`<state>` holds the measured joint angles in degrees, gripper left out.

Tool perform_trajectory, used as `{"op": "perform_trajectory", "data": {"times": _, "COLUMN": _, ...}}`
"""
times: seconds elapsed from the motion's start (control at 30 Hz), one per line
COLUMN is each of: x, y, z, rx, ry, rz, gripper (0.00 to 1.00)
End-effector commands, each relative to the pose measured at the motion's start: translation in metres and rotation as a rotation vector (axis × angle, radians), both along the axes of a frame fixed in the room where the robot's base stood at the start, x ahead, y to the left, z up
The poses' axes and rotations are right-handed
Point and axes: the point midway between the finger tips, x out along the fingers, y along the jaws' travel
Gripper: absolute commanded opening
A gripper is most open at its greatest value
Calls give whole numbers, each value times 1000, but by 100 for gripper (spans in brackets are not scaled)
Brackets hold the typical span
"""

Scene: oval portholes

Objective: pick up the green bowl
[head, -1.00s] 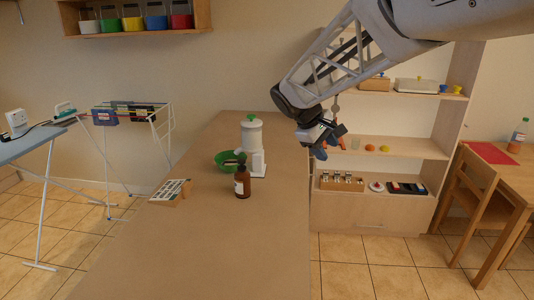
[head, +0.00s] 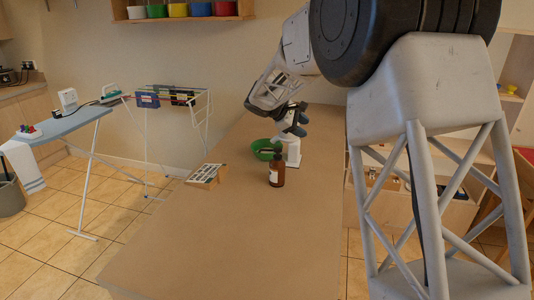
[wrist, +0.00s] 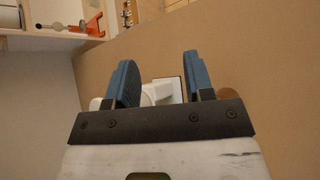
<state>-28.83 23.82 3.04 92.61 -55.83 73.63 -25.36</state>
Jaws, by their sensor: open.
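The green bowl (head: 259,153) stands on the long brown counter (head: 225,225), left of a white appliance with a flat base (head: 294,156). Something dark lies across the bowl's opening, too small to name. My gripper (head: 296,124) is above the appliance, up and right of the bowl, and hides the appliance's upper part. In the wrist view my gripper's two blue fingers (wrist: 160,82) are spread apart. White parts of the appliance (wrist: 155,93) show between and beyond them, with no sign of a grip. I cannot make out the bowl in the wrist view.
A brown bottle (head: 277,173) stands just in front of the bowl. The front of the counter is clear. An ironing board (head: 68,122) and drying rack (head: 172,98) stand left of the counter.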

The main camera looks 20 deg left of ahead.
Motion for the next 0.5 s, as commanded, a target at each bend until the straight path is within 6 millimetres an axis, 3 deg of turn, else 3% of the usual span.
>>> {"op": "perform_trajectory", "data": {"times": 0.2, "x": 30, "y": 56, "z": -30, "rx": -97, "ry": 14, "rz": 83, "gripper": 48}}
{"op": "perform_trajectory", "data": {"times": 0.5, "x": 56, "y": 124, "z": -74, "rx": -217, "ry": 32, "rz": 177, "gripper": 48}}
